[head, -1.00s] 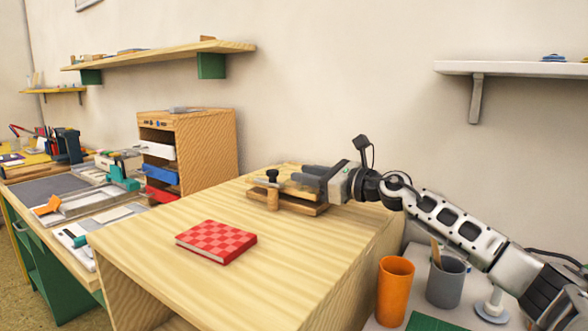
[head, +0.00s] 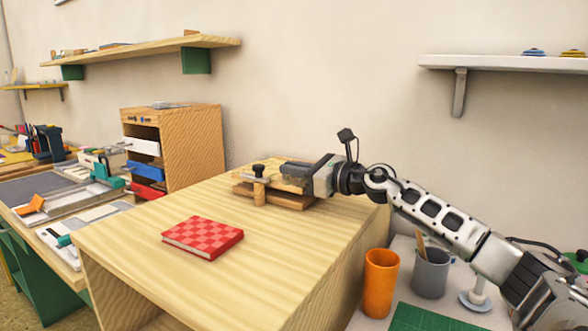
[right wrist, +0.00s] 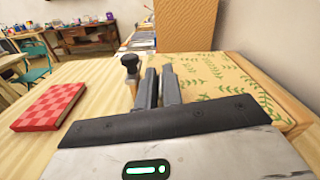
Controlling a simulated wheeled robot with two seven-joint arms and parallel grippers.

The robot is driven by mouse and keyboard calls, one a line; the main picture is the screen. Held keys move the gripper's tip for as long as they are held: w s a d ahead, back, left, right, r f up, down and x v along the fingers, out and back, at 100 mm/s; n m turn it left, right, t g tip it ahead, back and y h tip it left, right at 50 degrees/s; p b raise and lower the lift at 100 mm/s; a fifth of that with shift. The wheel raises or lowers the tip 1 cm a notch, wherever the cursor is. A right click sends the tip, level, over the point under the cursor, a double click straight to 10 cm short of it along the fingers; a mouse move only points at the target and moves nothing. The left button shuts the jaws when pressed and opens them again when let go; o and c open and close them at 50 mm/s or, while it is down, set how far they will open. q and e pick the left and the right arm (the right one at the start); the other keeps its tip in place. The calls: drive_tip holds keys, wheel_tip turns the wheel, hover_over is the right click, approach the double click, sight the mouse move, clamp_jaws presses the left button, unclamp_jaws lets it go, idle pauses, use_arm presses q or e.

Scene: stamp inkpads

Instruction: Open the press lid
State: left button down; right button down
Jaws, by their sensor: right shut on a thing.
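The wooden press sits on the far right part of the wooden table, its base board (head: 288,203) below and its lid (head: 270,167) above. In the right wrist view the lid (right wrist: 225,78) is pale wood with a green leaf print. A black knob on a wooden post (head: 259,171) stands at the press's left front; the knob (right wrist: 130,62) also shows in the right wrist view. My right gripper (head: 290,171) is at the lid, its fingers (right wrist: 161,88) close together beside the leaf print. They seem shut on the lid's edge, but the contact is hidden. My left gripper is out of view.
A red checkered book (head: 203,237) lies on the table, left of the press. A wooden drawer cabinet (head: 193,140) stands behind to the left. An orange cup (head: 381,285) and a grey cup (head: 431,273) stand below my right arm. The table front is clear.

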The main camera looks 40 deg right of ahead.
drive_tip(key=shift+d+r, duration=0.2)
drive_tip(key=shift+r, duration=0.05)
